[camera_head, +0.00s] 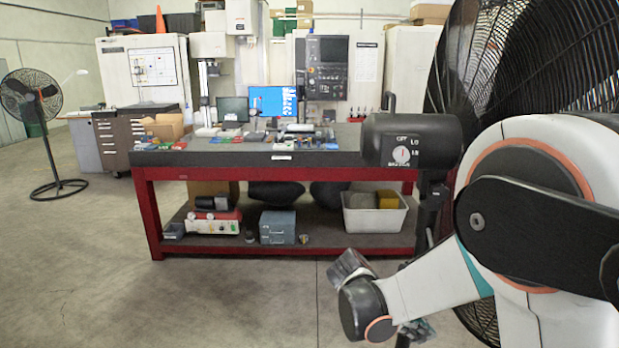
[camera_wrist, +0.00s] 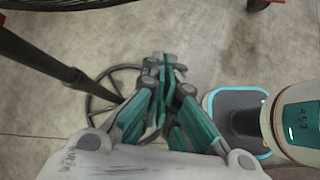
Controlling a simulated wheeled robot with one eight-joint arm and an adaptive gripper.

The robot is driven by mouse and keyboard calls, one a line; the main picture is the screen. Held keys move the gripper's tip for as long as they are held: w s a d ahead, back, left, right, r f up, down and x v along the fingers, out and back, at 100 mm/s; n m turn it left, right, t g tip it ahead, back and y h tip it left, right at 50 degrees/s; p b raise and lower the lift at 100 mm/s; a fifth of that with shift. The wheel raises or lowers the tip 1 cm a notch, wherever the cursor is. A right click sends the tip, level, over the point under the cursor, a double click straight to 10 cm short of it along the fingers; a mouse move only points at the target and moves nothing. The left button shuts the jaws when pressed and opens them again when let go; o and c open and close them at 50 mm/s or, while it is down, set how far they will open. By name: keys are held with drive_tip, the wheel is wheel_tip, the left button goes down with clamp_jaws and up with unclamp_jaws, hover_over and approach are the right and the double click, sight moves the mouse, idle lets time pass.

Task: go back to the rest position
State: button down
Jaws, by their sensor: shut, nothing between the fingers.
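My gripper (camera_wrist: 164,68) shows in the wrist view with its teal fingers together and nothing between them. It points down over the concrete floor. Behind and below it is the round base ring of a black stand. In the head view my white arm is folded low at the right, and the gripper end is mostly hidden behind the wrist. The gripper is well in front of the red workbench (camera_head: 155,215) and apart from it.
A large black fan (camera_head: 545,60) on a stand (camera_wrist: 40,55) is very close to my arm at the right. A smaller fan (camera_head: 30,95) stands far left. The bench carries monitors (camera_head: 272,101) and small parts. A white bin (camera_head: 375,218) sits on its lower shelf. The floor at the left front is clear.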

drive_tip(key=s+a+r+m+t+y, duration=0.2)
drive_tip(key=s+r+m+t+y, duration=0.1)
drive_tip(key=s+r+m, duration=0.3)
drive_tip(key=s+a+r+m+t+y, duration=0.3)
drive_tip(key=s+r+m+y, duration=0.3)
drive_tip(key=s+m, duration=0.3)
drive_tip(key=shift+s+m+t, duration=0.3)
drive_tip(key=shift+s+t, duration=0.3)
drive_tip(key=shift+s, duration=0.6)
drive_tip(key=c, duration=2.4)
unclamp_jaws()
